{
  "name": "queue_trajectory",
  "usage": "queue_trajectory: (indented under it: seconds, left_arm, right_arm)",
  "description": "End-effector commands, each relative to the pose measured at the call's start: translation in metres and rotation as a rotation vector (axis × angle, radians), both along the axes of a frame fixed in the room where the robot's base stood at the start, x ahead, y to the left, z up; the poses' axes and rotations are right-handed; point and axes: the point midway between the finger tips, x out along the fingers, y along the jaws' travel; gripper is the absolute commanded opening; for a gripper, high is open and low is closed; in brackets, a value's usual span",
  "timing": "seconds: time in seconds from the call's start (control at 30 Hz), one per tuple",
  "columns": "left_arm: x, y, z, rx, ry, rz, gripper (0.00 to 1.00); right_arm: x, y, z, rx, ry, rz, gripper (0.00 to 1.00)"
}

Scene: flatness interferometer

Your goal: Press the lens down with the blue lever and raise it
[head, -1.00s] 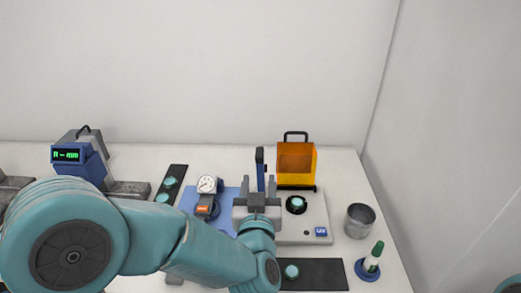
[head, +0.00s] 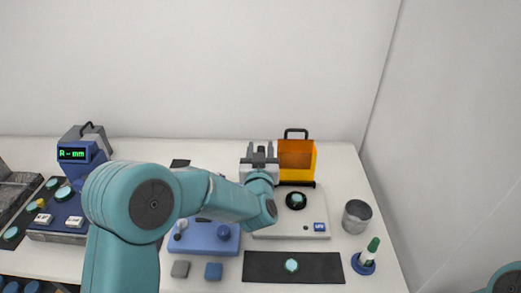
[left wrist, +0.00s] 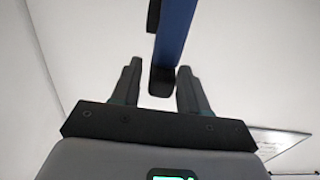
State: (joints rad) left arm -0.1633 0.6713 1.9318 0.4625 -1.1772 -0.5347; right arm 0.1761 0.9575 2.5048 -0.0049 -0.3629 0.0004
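My left gripper (head: 259,152) is raised over the back of the white interferometer base (head: 318,210). In the left wrist view its two fingers (left wrist: 160,68) are apart. The blue lever (left wrist: 176,32) runs between and beyond them, its black end near the fingers; a gap shows on the left, and contact is unclear. In the head view the gripper hides the lever. A pale green lens (head: 297,198) sits in a round black seat on the base, right of the gripper. My right gripper is out of view.
An orange hood (head: 297,153) stands behind the lens. A metal cup (head: 356,217) and a green-capped bottle (head: 370,258) stand to the right. Another lens (head: 291,265) lies on a black mat (head: 262,268) in front. A blue display unit (head: 84,158) stands left. My forearm covers part of a blue stand (head: 207,237).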

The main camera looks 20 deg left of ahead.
Motion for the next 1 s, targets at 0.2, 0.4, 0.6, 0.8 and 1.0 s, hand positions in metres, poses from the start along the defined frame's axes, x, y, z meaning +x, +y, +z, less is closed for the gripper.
queue_trajectory:
  seconds: [0.2,0.4,0.6,0.8,1.0]
  left_arm:
    - [0.0,0.0,0.0,0.0,0.001,0.001,0.0]
    - [0.0,-0.002,0.0,0.012,0.004,0.0,0.0]
    - [0.004,-0.015,-0.001,0.084,0.025,-0.001,0.0]
    - [0.011,-0.04,-0.005,0.228,0.065,-0.002,0.0]
    - [0.019,-0.069,-0.014,0.409,0.118,-0.002,0.0]
  right_arm:
    - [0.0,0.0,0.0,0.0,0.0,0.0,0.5]
    - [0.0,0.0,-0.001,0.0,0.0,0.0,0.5]
    - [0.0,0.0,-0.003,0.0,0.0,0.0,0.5]
    - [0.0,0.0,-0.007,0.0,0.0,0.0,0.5]
    - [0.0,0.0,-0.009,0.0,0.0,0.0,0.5]
